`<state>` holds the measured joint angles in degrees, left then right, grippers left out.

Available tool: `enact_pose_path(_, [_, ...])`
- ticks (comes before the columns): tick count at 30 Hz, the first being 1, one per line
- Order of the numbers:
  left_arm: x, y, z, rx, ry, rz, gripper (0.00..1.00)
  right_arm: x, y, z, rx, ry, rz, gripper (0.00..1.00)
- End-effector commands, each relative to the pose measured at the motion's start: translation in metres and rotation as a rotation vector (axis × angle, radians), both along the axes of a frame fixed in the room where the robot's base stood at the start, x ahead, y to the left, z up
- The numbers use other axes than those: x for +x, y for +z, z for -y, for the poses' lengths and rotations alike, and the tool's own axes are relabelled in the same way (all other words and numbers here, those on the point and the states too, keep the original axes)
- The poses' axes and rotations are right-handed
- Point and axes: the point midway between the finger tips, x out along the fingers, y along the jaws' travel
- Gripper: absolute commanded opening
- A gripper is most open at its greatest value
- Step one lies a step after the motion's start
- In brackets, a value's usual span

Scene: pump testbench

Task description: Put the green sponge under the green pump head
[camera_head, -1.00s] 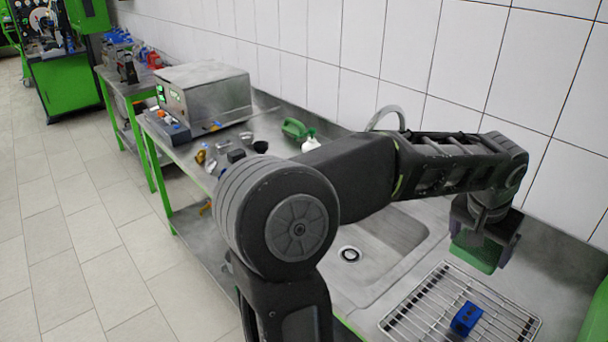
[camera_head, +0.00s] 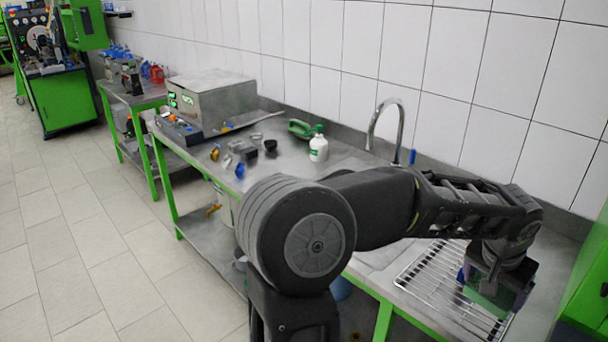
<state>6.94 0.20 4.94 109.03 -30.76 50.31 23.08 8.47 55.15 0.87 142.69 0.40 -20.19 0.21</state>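The green sponge (camera_head: 492,297) is between the fingers of my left gripper (camera_head: 494,282) at the lower right, above or at the wire rack; I cannot tell if it touches the rack. The gripper is shut on it. A white bottle (camera_head: 318,149) with a green top (camera_head: 318,130) stands on the steel counter, far left of the gripper. The green top may be the green pump head; it is too small to be sure. My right gripper is out of view.
The wire rack (camera_head: 418,277) lies beside the sink under my arm. A tall curved tap (camera_head: 374,119) stands at the wall. A green jug (camera_head: 299,129) and several small parts lie near the bottle. A steel box (camera_head: 212,100) stands further left. My arm hides most of the sink.

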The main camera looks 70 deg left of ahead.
Motion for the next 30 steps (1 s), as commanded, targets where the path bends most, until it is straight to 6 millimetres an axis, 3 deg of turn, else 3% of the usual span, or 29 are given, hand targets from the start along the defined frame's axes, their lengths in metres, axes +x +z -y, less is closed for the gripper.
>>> enact_pose_path(1, [0.003,-0.017,0.01,-0.001,-0.021,-0.003,0.48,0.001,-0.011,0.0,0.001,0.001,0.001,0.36])
enact_pose_path(12, [0.015,-0.108,0.091,-0.004,-0.185,-0.002,0.48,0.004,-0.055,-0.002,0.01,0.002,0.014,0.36])
enact_pose_path(15, [0.015,-0.123,0.107,-0.006,-0.22,-0.001,0.48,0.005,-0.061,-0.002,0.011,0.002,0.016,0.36])
enact_pose_path(30, [0.015,-0.125,0.115,-0.007,-0.236,0.0,0.48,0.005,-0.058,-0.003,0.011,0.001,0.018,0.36])
